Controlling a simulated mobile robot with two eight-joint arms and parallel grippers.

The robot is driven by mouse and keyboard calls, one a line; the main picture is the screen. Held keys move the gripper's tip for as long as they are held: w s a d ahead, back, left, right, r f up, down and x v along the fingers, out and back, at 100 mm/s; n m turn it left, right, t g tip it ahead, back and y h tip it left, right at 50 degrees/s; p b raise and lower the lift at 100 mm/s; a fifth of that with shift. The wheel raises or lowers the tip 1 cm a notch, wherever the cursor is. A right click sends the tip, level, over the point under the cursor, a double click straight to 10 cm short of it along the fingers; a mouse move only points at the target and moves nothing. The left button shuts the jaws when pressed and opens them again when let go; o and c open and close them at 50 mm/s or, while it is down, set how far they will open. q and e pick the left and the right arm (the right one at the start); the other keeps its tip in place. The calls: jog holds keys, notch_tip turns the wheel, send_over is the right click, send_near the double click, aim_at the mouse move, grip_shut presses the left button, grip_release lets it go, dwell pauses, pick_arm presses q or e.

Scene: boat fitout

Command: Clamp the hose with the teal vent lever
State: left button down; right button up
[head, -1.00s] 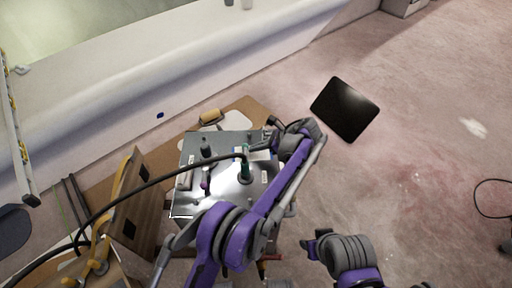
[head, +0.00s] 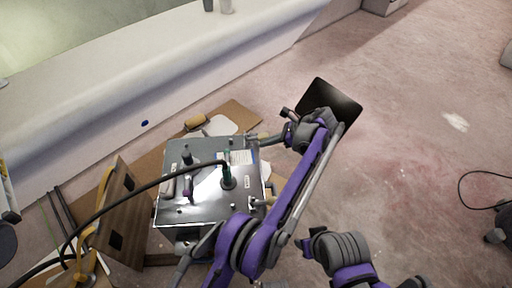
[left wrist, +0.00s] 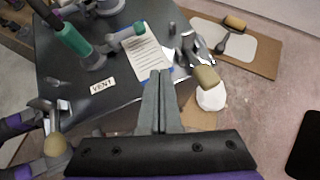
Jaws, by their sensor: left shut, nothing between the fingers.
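A shiny metal panel (head: 200,208) stands at the middle of the head view. A black hose (head: 130,190) arches from the lower left to a teal upright fitting (head: 227,172) on it. In the left wrist view, the teal fitting (left wrist: 75,40) stands near a VENT label (left wrist: 102,85). A smaller teal cap (left wrist: 140,28) lies beyond a printed sheet. A metal lever with a tan tip (left wrist: 205,76) sits at the panel edge. I cannot tell which part is the vent lever. My left gripper (left wrist: 160,85) is shut and empty, apart from the fitting. My right gripper's fingers are not clear.
A wooden board (head: 125,225) with dark cutouts stands left of the panel. A tan roller (head: 195,122) lies on cardboard behind it. A black flat slab (head: 340,98) lies beyond my left arm. A white hull wall runs behind. The floor at right is mostly clear.

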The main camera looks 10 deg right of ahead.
pick_arm(q)
jog(key=shift+d+r, duration=0.45)
jog(key=shift+d, duration=0.1)
